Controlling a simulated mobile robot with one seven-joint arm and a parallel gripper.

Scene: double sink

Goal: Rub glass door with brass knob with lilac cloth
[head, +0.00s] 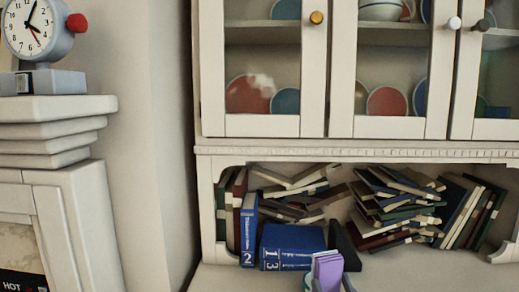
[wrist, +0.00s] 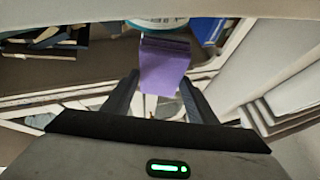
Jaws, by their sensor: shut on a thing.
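The glass door with the brass knob (head: 264,125) is the left door of the cabinet, and it looks shut. Its round brass knob (head: 316,17) is on the right side of its frame. A pale whitish smudge (head: 263,81) shows on the lower part of its pane. My gripper (head: 328,284) is at the bottom edge of the head view, below the door and apart from it. It is shut on the lilac cloth (head: 328,268), which stands up from the fingers. In the wrist view the lilac cloth (wrist: 164,65) is between the fingertips.
Two more glass doors have a white knob (head: 454,23) and a dark knob (head: 481,25). Plates and bowls stand behind the panes. Blue books (head: 290,247) and piles of books (head: 395,205) fill the shelf below. A clock (head: 37,37) stands on the mantel (head: 58,108) at left.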

